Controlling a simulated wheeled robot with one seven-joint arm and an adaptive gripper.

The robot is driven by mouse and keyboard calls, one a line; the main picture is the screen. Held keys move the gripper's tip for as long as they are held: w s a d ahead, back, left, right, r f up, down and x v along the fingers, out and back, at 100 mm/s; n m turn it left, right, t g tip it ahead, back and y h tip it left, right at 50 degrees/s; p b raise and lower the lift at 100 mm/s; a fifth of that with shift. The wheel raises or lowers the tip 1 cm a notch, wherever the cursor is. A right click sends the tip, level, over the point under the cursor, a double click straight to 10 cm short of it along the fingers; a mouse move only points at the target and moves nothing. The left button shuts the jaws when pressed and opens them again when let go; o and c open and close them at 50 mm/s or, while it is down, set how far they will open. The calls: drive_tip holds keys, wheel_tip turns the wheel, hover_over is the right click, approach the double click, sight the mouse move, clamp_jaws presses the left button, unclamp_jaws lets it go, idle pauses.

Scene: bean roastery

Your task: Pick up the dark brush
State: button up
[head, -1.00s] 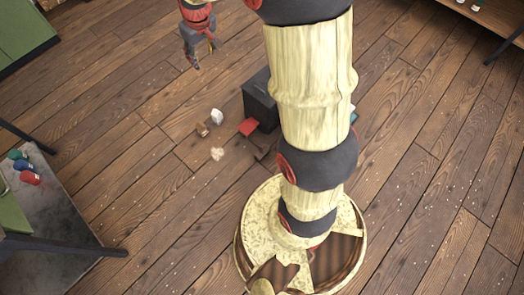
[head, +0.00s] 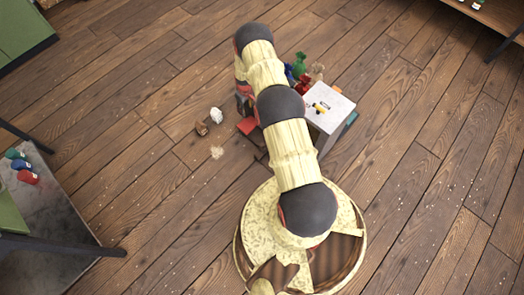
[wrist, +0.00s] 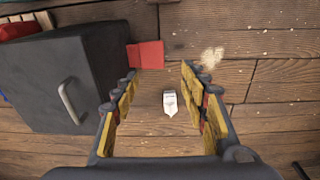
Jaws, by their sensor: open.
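A small brown object (head: 202,128) lies on the floor in the head view and may be the dark brush; it is too small to be sure. A small white object (head: 216,115) lies just beside it. My gripper (wrist: 160,78) is open and points down at the floor in the wrist view. The white object (wrist: 170,103) shows between its two fingers, lower than the tips and not held. The brown object is largely or wholly hidden behind the right finger there. In the head view my arm covers most of the gripper.
A dark cabinet with a handle (wrist: 70,98) stands at the left in the wrist view. A flat red piece (wrist: 145,55) lies beside it. A pale heap (head: 217,152) lies on the floor. A light-topped box (head: 330,108) stands right of my arm. Floor left of the objects is clear.

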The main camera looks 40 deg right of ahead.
sight(261, 144)
drive_tip(key=shift+g, duration=0.4)
drive_tip(key=s+f, duration=0.3)
drive_tip(key=f, duration=0.4)
drive_tip(key=s+f+b, duration=0.1)
drive_tip(key=s+f, duration=0.3)
drive_tip(key=f, duration=0.4)
drive_tip(key=s+f, duration=0.4)
drive_tip(key=f, duration=0.4)
drive_tip(key=f+b, duration=0.2)
drive_tip(key=f, duration=0.1)
drive_tip(key=f+b, duration=0.1)
drive_tip(key=shift+s+d+f, duration=0.25)
drive_tip(key=shift+s+f, duration=0.05)
drive_tip(key=shift+s, duration=0.1)
drive_tip(key=shift+f, duration=0.45)
drive_tip(key=shift+r, duration=0.1)
drive_tip(key=shift+c, duration=1.3)
clamp_jaws()
